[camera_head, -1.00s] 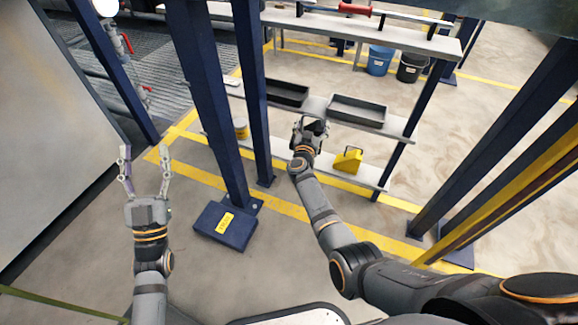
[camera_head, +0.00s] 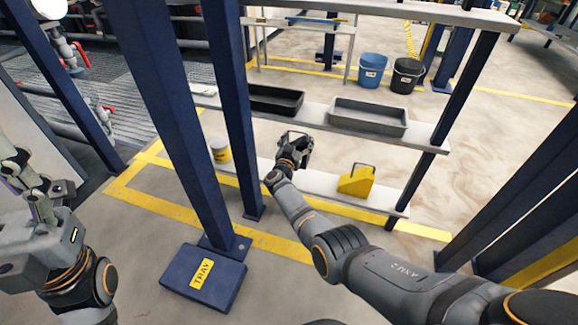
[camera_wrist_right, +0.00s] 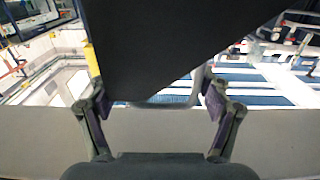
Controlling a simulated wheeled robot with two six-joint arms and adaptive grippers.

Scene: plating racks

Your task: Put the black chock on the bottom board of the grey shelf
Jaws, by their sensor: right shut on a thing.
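The black chock (camera_wrist_right: 165,50) fills the middle of the right wrist view, with a grey handle at its lower edge. My right gripper (camera_head: 300,142) is shut on it by the handle, the fingers (camera_wrist_right: 155,100) on either side. In the head view the gripper is in front of the grey shelf, near the gap between its middle and bottom boards; the chock is small and dark there. The bottom board (camera_head: 318,181) of the shelf is partly hidden by my right arm. My left gripper (camera_head: 35,180) is at the left edge, empty, its fingers seemingly apart.
A yellow chock (camera_head: 357,182) stands on the bottom board at the right, and a yellow-and-white tin (camera_head: 220,150) at the left. Blue posts (camera_head: 238,110) stand at the left front. Bare board shows between gripper and yellow chock.

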